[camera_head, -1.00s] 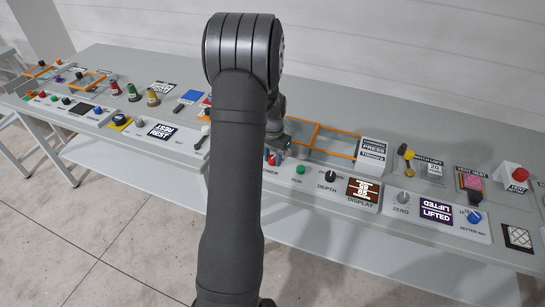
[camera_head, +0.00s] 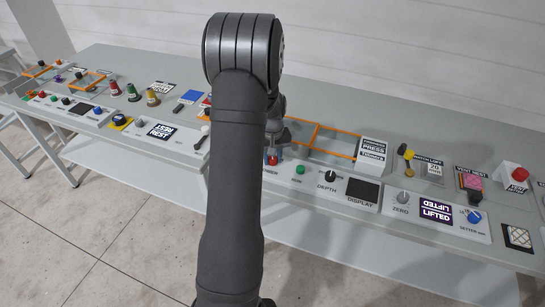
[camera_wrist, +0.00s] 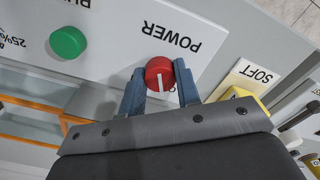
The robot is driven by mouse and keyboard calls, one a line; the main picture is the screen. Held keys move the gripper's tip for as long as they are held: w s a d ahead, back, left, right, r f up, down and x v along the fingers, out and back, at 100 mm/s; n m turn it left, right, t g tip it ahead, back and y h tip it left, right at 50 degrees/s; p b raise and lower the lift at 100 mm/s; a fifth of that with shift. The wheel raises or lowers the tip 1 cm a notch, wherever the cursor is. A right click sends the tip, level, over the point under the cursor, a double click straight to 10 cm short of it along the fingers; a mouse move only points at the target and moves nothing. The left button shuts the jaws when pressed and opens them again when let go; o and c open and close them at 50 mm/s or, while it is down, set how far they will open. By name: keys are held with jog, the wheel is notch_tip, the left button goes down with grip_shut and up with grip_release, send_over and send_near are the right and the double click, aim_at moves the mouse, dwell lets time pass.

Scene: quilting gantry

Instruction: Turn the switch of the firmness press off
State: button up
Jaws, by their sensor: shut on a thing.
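The firmness press has a pale panel with a red POWER switch, a round knob with a white line, seen upside down in the wrist view (camera_wrist: 159,72). My gripper (camera_wrist: 160,86) has one blue-grey finger on each side of this knob and is shut on it. In the head view the red switch (camera_head: 272,161) shows just below my gripper, partly hidden by my arm. The press's display (camera_head: 362,189) is dark. Its sign (camera_head: 373,151) stands behind the panel.
A green button (camera_head: 300,170) and a black DEPTH knob (camera_head: 330,177) sit right of the switch. An orange-edged frame (camera_head: 336,140) lies behind. A yellow block (camera_wrist: 238,93) is close to my gripper. Other panels fill the bench on both sides.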

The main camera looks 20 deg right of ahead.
jog(key=shift+n, duration=0.5)
jog(key=o, duration=1)
notch_tip(320, 180, up, 18)
jog(key=shift+f, duration=0.25)
notch_tip(320, 180, down, 18)
jog(key=shift+r, duration=0.25)
dwell(0.5)
